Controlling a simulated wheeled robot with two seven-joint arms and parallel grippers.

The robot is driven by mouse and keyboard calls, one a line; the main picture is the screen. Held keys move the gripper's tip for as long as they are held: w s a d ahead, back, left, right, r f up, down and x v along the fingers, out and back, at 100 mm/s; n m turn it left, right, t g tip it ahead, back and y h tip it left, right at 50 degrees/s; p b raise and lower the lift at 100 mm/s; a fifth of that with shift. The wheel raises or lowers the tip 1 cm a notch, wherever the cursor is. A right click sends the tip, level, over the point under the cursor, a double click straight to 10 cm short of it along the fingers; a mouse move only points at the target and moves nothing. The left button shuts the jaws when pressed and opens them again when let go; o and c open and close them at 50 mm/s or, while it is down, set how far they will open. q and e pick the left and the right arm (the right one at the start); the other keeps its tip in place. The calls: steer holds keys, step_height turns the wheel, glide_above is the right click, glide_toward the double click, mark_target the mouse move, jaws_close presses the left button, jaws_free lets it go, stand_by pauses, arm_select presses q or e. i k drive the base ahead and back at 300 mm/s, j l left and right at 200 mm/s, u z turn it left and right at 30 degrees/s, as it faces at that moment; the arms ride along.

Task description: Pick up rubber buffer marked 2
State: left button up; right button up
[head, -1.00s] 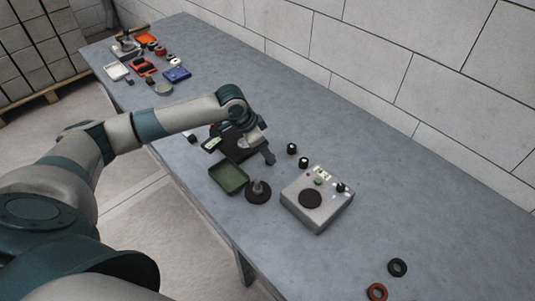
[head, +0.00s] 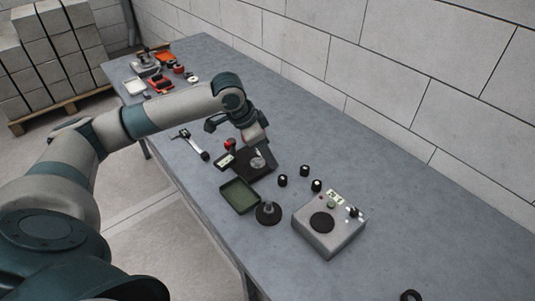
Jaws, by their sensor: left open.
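Three small black cylinders with pale tops, which look like rubber buffers, stand on the grey table right of the dark plate: a left one (head: 282,181), a back one (head: 304,170) and a right one (head: 316,185). Their markings are too small to read, so I cannot tell which is marked 2. My left gripper (head: 239,134) is open and empty, above the far side of the dark plate, up and left of the buffers and apart from them. My right gripper is not in view.
A dark plate (head: 265,174) with a disc, a green tray (head: 239,197), a round black base with a peg (head: 268,214) and a grey device (head: 330,236) surround the buffers. A long tool (head: 189,142) lies left. The table's right part is mostly clear.

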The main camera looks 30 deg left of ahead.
mark_target(304, 169)
steer(key=i+j+z, duration=0.1)
steer(key=j+z, duration=0.3)
steer(key=j, duration=0.2)
steer(key=j+z, duration=0.35)
steer(key=j, duration=0.25)
